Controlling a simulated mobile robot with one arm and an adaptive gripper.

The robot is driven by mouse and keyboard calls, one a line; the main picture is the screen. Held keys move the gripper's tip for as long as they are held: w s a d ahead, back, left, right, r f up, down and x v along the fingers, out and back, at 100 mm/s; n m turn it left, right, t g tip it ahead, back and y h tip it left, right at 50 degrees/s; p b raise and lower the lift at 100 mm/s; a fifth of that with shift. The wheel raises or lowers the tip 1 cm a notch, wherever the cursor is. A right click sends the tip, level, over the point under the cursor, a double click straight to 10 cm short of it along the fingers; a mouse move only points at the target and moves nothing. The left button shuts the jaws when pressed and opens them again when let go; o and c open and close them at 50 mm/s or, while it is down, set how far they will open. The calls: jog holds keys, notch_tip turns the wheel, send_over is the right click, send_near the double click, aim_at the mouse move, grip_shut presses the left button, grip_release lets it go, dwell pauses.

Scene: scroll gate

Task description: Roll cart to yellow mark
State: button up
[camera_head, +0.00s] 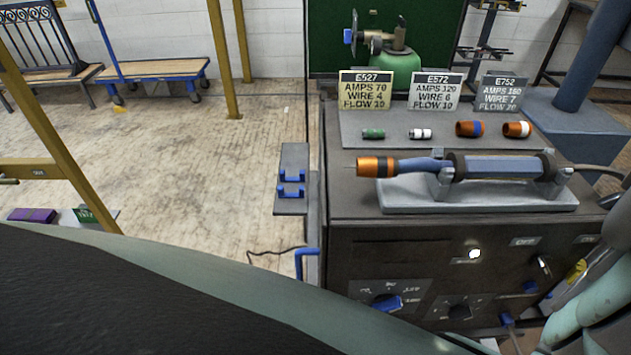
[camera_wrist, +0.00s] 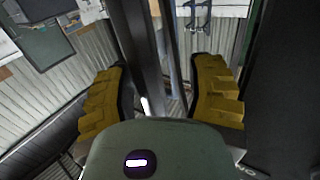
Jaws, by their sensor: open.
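A low cart (camera_head: 155,68) with a wooden top, blue frame and tall blue handle stands on the floor at the far left of the head view. A small yellow spot (camera_head: 117,99) shows by its front left wheel; I cannot tell if it is a floor mark. No other yellow floor mark is clear. My gripper (camera_wrist: 158,72) shows in the wrist view, its two ridged yellow fingers wide apart and empty. A grey post (camera_wrist: 143,55) rises beyond and between the fingers. The gripper is hidden in the head view, and the cart is not clear in the wrist view.
A dark welding bench (camera_head: 335,190) with a torch (camera_head: 500,167), nozzles and labels fills the right. Yellow posts (camera_head: 242,40) stand near the cart. A bench seat (camera_head: 45,75) is left of it. Tiled floor (camera_head: 190,160) between is largely clear.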

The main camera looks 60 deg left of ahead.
jog(key=shift+d, duration=0.1)
jog(key=v, duration=1.2)
jog(key=shift+w+r, duration=0.1)
dwell(0.4)
